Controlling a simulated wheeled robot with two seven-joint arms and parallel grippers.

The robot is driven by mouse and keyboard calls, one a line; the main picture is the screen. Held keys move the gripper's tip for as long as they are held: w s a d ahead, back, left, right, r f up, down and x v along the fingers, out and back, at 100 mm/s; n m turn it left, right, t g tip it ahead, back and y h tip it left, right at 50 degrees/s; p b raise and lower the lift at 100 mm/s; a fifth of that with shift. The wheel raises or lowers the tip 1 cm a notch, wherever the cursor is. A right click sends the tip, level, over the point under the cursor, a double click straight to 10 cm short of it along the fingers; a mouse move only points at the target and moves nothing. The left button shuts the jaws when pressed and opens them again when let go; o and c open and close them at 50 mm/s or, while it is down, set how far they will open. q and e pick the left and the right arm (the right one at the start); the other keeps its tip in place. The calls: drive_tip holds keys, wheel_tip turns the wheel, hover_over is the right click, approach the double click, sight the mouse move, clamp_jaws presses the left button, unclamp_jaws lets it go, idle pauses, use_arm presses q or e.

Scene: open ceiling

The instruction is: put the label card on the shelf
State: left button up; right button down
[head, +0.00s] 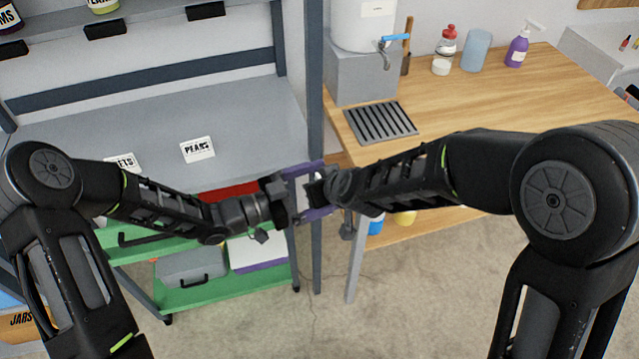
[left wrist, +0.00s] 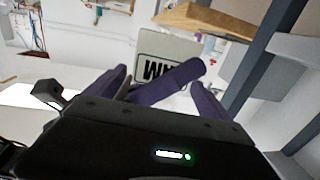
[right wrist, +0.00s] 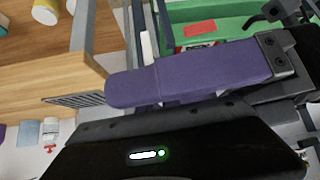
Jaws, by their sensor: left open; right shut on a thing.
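The label card (left wrist: 168,69) is a pale card with dark print, part of which shows in the left wrist view. My right gripper (head: 312,188) is shut on it, and a purple finger crosses the card's lower part. In the head view only a small white part of the card (head: 302,190) shows between the two grippers. My left gripper (head: 300,192) is open, its purple fingers on either side of the card's near end; I cannot tell whether they touch it. The grey shelf (head: 235,115) lies behind at the left, with a PEARS card (head: 197,149) and a partly hidden card (head: 124,162).
A grey post (head: 314,100) stands close behind the grippers. A wooden counter (head: 480,95) with a drip tray (head: 380,122) and bottles is at the right. A green cart (head: 190,295) with boxes stands below the shelf. The shelf's right part is clear.

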use_arm(q)
drive_tip(key=v, duration=1.2)
drive_tip(key=w+d+f+n+y, duration=0.1)
drive_tip(key=d+f+n+y, duration=0.1)
drive_tip(key=f+n+y, duration=0.45)
drive_tip(key=d+f+n+y, duration=0.1)
drive_tip(key=d+f+n, duration=0.15)
drive_tip(key=f, duration=0.75)
drive_tip(key=s+f+n+g+y, duration=0.2)
drive_tip(key=s+f+g, duration=0.2)
drive_tip(key=s, duration=0.6)
drive_tip(key=s+f+n+g+y, duration=0.2)
drive_tip(key=s+f+n+g, duration=0.1)
drive_tip(key=s+f, duration=0.5)
drive_tip(key=shift+s+d+f+g, duration=0.2)
drive_tip(key=shift+s+g, duration=0.2)
drive_tip(key=shift+s, duration=0.8)
